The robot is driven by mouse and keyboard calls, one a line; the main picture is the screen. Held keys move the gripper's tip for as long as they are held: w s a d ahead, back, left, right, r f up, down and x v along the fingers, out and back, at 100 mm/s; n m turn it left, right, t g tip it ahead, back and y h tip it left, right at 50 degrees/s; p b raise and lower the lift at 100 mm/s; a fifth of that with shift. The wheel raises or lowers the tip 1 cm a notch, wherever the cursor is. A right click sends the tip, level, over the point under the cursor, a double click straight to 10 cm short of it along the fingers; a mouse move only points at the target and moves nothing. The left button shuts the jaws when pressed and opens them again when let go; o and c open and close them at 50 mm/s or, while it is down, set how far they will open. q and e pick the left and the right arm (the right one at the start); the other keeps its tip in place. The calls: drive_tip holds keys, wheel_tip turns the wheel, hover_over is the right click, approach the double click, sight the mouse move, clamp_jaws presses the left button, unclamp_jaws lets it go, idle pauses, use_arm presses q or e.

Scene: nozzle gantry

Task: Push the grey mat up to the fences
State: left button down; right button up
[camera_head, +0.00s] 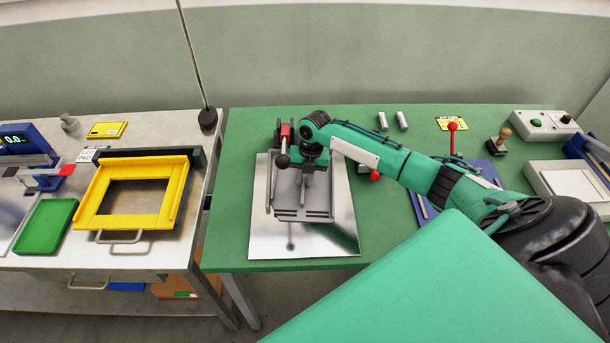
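A grey slab, apparently the grey mat (287,192), lies on a shiny silver plate (262,235) on the green table. Dark grey strips (304,215) run along its near edge; I cannot tell whether these are the fences. My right arm reaches in from the right, and my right gripper (304,187) hangs over the slab, pointing down. Its fingers are small and blend with the grey behind them, so I cannot tell whether they are open or touch the slab. The wrist hides the slab's far part. My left gripper is out of view.
A red carriage (286,132) and a black knob (282,161) stand at the plate's back left. A yellow frame (128,220) lies on the left bench. The green table's left strip is clear.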

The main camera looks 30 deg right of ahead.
clamp_jaws()
drive_tip(key=shift+w+a, duration=0.1)
drive_tip(key=shift+w, duration=0.2)
drive_tip(key=shift+w+r, duration=0.1)
drive_tip(key=shift+r, duration=0.05)
drive_tip(key=shift+w, duration=0.35)
drive_tip(key=o, duration=0.5)
unclamp_jaws()
